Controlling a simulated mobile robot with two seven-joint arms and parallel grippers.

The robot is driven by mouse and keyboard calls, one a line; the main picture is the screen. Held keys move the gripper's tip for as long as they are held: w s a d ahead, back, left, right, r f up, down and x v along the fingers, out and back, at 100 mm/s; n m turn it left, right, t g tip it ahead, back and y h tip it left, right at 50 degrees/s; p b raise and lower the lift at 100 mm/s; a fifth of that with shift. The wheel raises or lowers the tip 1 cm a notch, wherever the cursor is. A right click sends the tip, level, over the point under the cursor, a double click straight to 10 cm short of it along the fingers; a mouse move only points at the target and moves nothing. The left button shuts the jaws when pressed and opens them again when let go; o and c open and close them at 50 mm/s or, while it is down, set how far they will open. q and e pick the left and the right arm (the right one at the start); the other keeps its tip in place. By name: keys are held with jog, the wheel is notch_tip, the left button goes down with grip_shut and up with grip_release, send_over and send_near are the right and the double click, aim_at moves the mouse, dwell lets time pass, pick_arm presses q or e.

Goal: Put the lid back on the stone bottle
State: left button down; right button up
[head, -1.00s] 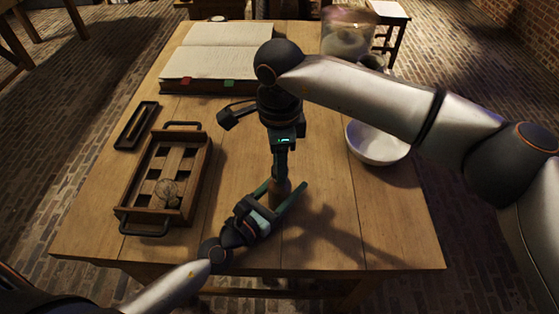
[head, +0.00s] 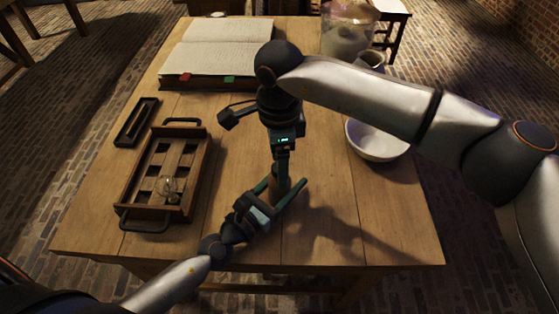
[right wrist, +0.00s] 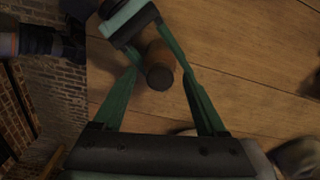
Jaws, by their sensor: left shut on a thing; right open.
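A small brown cylinder (head: 279,190), which looks like the stone bottle, stands near the table's front edge. My left gripper (head: 285,184) is shut on it from the front left, its green fingers on either side. In the right wrist view the cylinder (right wrist: 160,66) shows a darker round end; I cannot tell whether this is a seated lid or the bare top. My right gripper (head: 281,162) points down right above it. In its wrist view the right gripper (right wrist: 158,52) is open, its fingers spread around the cylinder. I make out no separate lid.
A wooden tray (head: 203,167) with a small glass piece (head: 168,187) stands at the left, with a narrow dark box (head: 137,122) beside it. An open book (head: 222,50) lies at the back. A white bowl (head: 376,142) and a glass jar (head: 347,32) stand at the right. The front right is clear.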

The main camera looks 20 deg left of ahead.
aim_at(272, 197)
notch_tip(272, 197, up, 12)
dwell(0.5)
pick_arm(q)
jog(key=shift+c, duration=0.5)
grip_release()
jog(key=b+v, duration=0.2)
jog(key=v, duration=0.3)
jog(key=b+v, duration=0.1)
jog(key=v, duration=0.5)
jog(key=shift+f+b, duration=0.25)
jog(key=shift+b, duration=0.1)
pick_arm(e)
notch_tip(272, 197, down, 4)
jog(key=shift+r, duration=0.2)
pick_arm(q)
jog(key=shift+s+a+r, duration=0.2)
jog(key=shift+s+a, duration=0.1)
jog(key=shift+s, duration=0.4)
pick_arm(e)
jog(key=shift+f, duration=0.2)
